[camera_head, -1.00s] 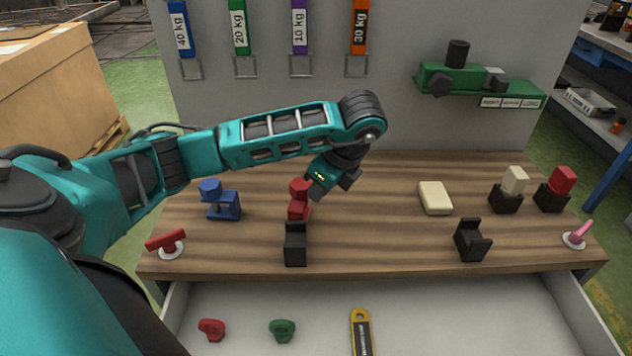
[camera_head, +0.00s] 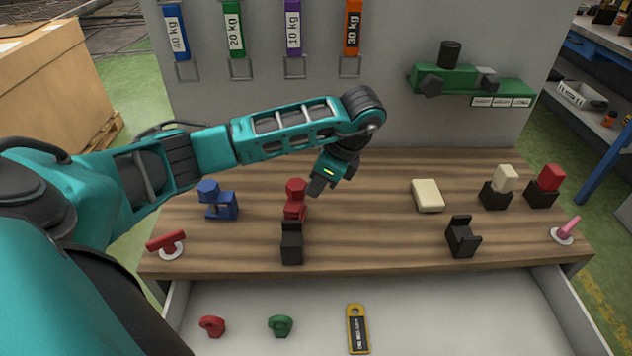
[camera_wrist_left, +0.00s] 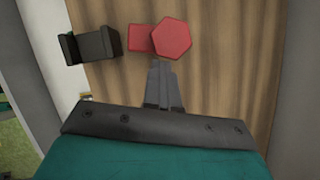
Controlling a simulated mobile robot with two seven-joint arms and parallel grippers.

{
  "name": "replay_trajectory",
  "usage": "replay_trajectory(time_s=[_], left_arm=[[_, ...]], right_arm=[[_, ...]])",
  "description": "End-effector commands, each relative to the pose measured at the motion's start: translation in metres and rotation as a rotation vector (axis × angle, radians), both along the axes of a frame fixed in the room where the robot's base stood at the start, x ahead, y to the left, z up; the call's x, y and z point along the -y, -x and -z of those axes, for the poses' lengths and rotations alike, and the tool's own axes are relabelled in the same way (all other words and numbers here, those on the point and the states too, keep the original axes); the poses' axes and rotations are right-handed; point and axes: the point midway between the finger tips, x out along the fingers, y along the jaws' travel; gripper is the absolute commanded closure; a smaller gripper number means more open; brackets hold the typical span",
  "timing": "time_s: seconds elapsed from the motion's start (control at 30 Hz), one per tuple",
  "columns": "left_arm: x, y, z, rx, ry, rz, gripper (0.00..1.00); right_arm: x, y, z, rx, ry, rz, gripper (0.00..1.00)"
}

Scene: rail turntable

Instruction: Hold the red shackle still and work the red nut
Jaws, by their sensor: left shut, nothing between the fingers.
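The red shackle (camera_head: 295,211) stands upright on the wooden bench, left of its middle. The red nut (camera_head: 295,186) is a hexagonal head on top of it. In the left wrist view the nut (camera_wrist_left: 172,40) shows from above, beside a red block of the shackle (camera_wrist_left: 138,40). My left gripper (camera_head: 316,188) is just right of the nut in the head view, with a small gap and nothing held. In the wrist view its shut fingertips (camera_wrist_left: 160,66) are just below the nut; I cannot tell whether they touch. My right gripper is not in view.
A black holder (camera_head: 292,243) stands in front of the shackle, and a blue shackle (camera_head: 218,202) stands to its left. A cream block (camera_head: 428,196) and another black holder (camera_head: 463,237) are to the right. The bench between is clear. An open drawer (camera_head: 420,310) lies in front.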

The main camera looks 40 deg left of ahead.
Motion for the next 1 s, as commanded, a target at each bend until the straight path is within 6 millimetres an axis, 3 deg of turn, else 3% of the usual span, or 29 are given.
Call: replay_trajectory(time_s=[0.4,0.73,1.0], left_arm=[[-0.005,-0.012,-0.001,0.0,0.0,-0.286,1.0],[-0.006,-0.013,0.0,0.001,0.0,-0.306,1.0],[-0.006,-0.013,0.0,0.001,0.0,-0.305,0.75]], right_arm=[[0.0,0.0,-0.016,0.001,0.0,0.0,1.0],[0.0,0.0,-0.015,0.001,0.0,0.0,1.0],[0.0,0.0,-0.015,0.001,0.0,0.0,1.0]])
